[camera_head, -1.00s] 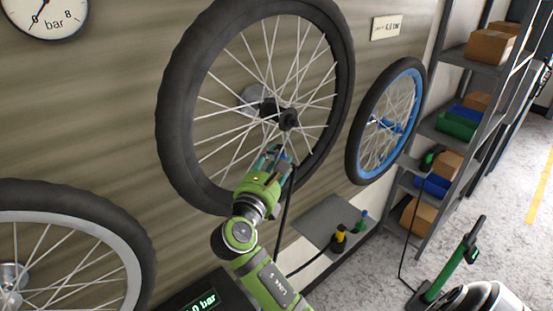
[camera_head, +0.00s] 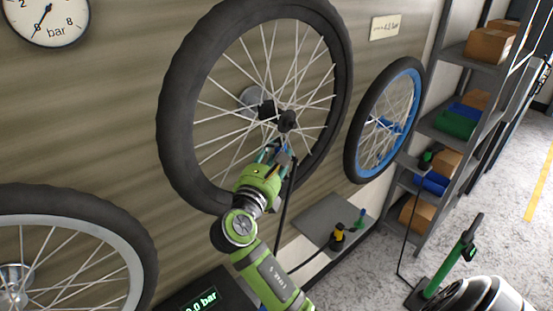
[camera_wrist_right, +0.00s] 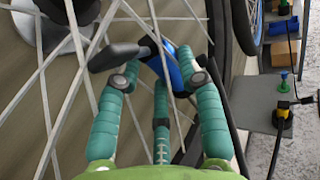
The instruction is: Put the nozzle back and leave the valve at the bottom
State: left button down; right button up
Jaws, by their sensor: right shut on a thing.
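My right gripper (camera_head: 275,153) is in front of the lower spokes of the large black-tyred wheel (camera_head: 170,120), just below its hub. In the right wrist view, its green fingers (camera_wrist_right: 160,85) are shut around a blue nozzle (camera_wrist_right: 172,68) with a dark end piece pointing left. A black hose (camera_head: 285,200) hangs down beside the gripper. The nozzle is off the grey shelf (camera_head: 318,213), held close to the spokes; whether it touches them I cannot tell. I cannot make out the wheel's valve. My left gripper is not in view.
A yellow-and-black nozzle (camera_head: 338,238) and a green one (camera_head: 359,220) stand on the grey shelf. A smaller blue-rimmed wheel (camera_head: 415,115) hangs at right and a silver-rimmed one (camera_head: 140,235) at lower left. A green floor pump (camera_head: 445,268) stands by the rack (camera_head: 427,185).

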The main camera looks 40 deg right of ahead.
jog(key=v, duration=1.2)
jog(key=shift+r, duration=0.3)
